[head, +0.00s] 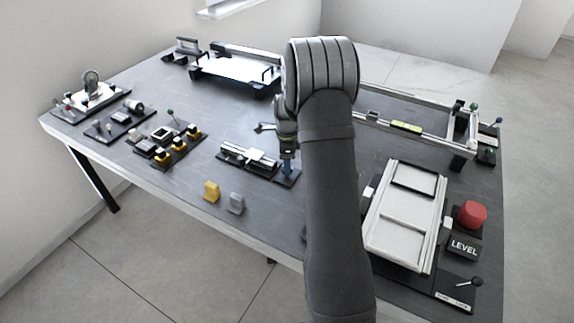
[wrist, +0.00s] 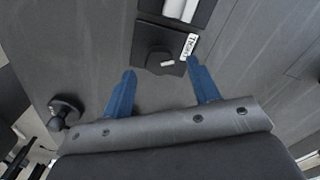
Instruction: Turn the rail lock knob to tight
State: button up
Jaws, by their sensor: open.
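The rail lock knob (wrist: 157,58) is a dark round knob with a small white mark, on a dark plate. A white label (wrist: 188,46), which seems to read TIGHT, lies at the plate's right in the wrist view. The silver rail (wrist: 180,9) is just beyond it. In the head view the rail (head: 247,157) lies on the table and my gripper hides the knob. My gripper (wrist: 161,70) is open and empty, its two blue fingers short of the knob in the wrist view, one toward each side. In the head view my gripper (head: 288,168) points down over the plate's end.
A yellow block (head: 211,191) and a grey block (head: 236,204) stand near the front edge. A panel with yellow parts (head: 176,150) is at left. A white framed tray (head: 405,220), a red button (head: 472,214) and a LEVEL sign (head: 463,247) are at right.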

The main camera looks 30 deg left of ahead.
notch_tip(320, 180, up, 15)
dwell(0.5)
notch_tip(320, 180, down, 17)
jog(key=shift+f, duration=0.2)
dwell(0.4)
jog(key=shift+r, duration=0.1)
